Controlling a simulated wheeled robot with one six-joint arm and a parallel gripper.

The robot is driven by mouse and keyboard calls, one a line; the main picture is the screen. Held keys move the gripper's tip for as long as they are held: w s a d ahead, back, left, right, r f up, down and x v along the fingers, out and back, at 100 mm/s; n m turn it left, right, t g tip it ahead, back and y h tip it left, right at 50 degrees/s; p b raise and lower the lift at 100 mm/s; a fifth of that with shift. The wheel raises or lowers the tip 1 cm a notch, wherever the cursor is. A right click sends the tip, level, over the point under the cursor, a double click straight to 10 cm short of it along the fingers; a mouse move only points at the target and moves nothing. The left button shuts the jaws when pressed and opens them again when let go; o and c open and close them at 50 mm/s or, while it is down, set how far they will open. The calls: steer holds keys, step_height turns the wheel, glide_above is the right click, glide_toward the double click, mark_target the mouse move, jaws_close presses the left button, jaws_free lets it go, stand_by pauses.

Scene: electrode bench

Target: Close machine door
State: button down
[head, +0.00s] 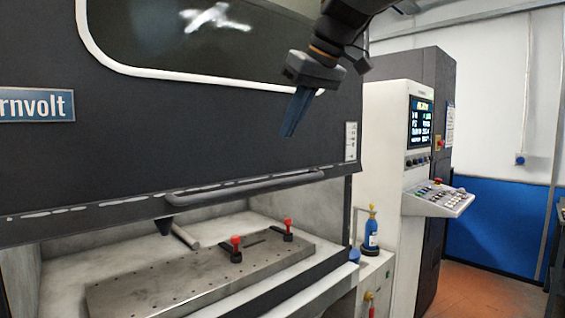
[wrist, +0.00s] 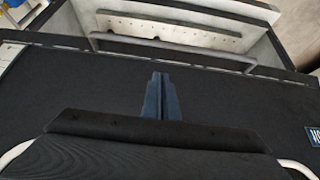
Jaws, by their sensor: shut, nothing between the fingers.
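The machine door (head: 210,140) is a large dark panel with a white-framed window, and it is partly raised. Its lower edge hangs above the work chamber, leaving an open gap. A grey bar handle (head: 245,188) runs along the lower edge; it also shows in the wrist view (wrist: 170,52). My gripper (head: 291,134) is shut and empty, with its blue-grey fingers pointing down in front of the door, above the handle's right part. In the wrist view the fingers (wrist: 158,76) point toward the handle, apart from it in the picture.
Inside the chamber lies a drilled metal plate (head: 150,280) with two red-topped clamps (head: 236,244). A control panel (head: 438,200) with a screen stands to the right. A small blue bottle (head: 372,232) stands beside the chamber. Open floor (head: 490,285) shows at far right.

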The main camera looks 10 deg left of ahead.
steer(key=p+x, duration=0.1)
steer(key=x, duration=0.5)
steer(key=shift+f, duration=0.35)
steer(key=f, duration=0.1)
steer(key=f+p, duration=0.1)
steer(key=f, duration=0.1)
steer(key=shift+s+d+f, duration=0.25)
steer(key=shift+d, duration=0.05)
step_height(320, 180, down, 37)
steer(key=b, duration=2.4)
